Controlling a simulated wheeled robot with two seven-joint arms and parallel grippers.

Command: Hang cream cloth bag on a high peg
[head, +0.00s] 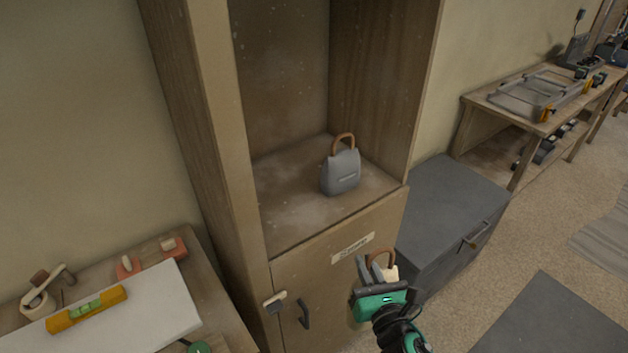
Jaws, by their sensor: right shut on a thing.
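My right gripper (376,280) is shut in front of the cabinet's lower door. A small cream thing (391,274) with a brown loop handle (381,257) shows at its fingers. It looks like the cream cloth bag, mostly hidden behind the gripper. A small green and dark part shows at the bottom edge, left of the cabinet; it may be my left gripper, but its fingers cannot be made out. I see no peg in this view.
A tall wooden cabinet (215,150) has an open bay with a grey bag (341,173) standing inside. A dark grey chest (445,205) stands right of it. A workbench with a white board (150,315) and yellow level (87,308) is at lower left.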

